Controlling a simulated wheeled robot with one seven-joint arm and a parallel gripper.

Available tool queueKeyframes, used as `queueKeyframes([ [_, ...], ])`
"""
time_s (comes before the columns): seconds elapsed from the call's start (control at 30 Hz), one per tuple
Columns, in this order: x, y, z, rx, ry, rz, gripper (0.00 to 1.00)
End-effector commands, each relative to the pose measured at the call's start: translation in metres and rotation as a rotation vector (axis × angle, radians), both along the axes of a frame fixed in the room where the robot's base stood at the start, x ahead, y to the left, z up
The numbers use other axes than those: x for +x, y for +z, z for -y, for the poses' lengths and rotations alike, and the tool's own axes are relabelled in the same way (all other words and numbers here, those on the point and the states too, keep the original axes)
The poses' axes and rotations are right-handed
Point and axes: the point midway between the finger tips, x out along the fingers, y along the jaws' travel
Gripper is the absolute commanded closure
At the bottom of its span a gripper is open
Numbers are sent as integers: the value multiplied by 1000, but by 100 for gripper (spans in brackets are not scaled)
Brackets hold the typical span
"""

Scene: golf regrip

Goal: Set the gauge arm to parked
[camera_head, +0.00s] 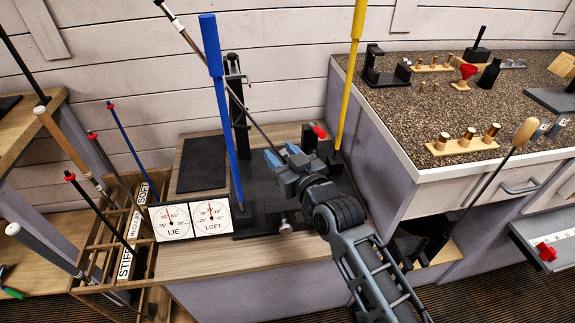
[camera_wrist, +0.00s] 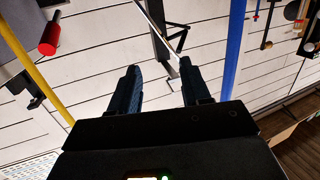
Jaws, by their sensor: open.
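My gripper (camera_head: 275,161) hangs over the bending machine on the wooden bench. In the wrist view its two dark fingers (camera_wrist: 160,68) are apart, with nothing clearly held between them. A black upright post with a small forked bracket (camera_head: 236,85) stands behind the machine; it also shows in the wrist view (camera_wrist: 159,38). I cannot tell for certain whether this is the gauge arm. A thin club shaft (camera_head: 205,55) slants down towards my fingers. The LIE dial (camera_head: 171,222) and LOFT dial (camera_head: 211,218) face forward. A red-tipped lever (camera_head: 319,131) is right of my gripper.
A tall blue bar (camera_head: 220,110) stands left of my gripper and a yellow bar (camera_head: 350,75) right of it. A rack of clubs (camera_head: 112,235) is at left. A speckled counter (camera_head: 430,105) with small parts is at right.

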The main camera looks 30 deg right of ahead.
Motion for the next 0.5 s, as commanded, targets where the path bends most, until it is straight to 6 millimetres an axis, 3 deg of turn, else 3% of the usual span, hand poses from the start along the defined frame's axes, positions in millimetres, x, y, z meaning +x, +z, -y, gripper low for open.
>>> queueKeyframes([
  [0.2, -20, -11, 0, -3, -4, -8, 53],
  [0.5, -24, -12, 1, -4, -5, -9, 53],
])
